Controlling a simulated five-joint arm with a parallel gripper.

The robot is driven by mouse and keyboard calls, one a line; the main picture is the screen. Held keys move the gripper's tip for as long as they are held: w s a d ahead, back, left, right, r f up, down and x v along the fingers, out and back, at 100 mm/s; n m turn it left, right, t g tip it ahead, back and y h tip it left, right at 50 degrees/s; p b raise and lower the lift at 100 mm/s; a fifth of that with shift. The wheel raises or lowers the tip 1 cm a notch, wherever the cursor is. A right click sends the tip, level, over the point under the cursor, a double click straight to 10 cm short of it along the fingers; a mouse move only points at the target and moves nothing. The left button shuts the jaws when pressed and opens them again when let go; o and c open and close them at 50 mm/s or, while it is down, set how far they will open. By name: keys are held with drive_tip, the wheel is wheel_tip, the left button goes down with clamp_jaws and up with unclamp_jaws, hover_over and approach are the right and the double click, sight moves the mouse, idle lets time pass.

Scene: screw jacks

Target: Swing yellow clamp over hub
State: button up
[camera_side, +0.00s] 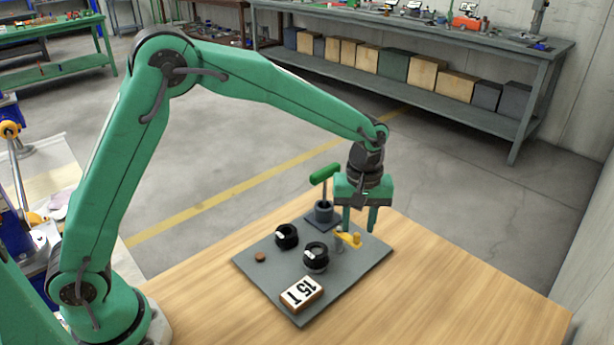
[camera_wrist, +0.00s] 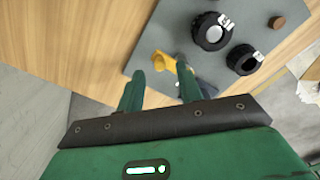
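The small yellow clamp (camera_side: 350,239) sits by a short grey post on the grey plate (camera_side: 270,285). Just left of it is a black round hub (camera_side: 316,257) with a white label; a second black round piece (camera_side: 286,236) stands farther back. My gripper (camera_side: 359,226) points down above the plate's right side, near the clamp, with its two fingers apart and nothing seen held. In the wrist view the fingertips (camera_wrist: 171,62) are close to the yellow clamp (camera_wrist: 165,63), partly covering it; contact cannot be told. The nearer hub (camera_wrist: 212,31) lies up and right of it there.
A green T-handle (camera_side: 325,173) on a dark round base stands behind the clamp. The wooden table (camera_side: 440,290) is bare to the right.

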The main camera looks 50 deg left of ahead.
drive_tip(key=shift+f, duration=1.5)
clamp_jaws()
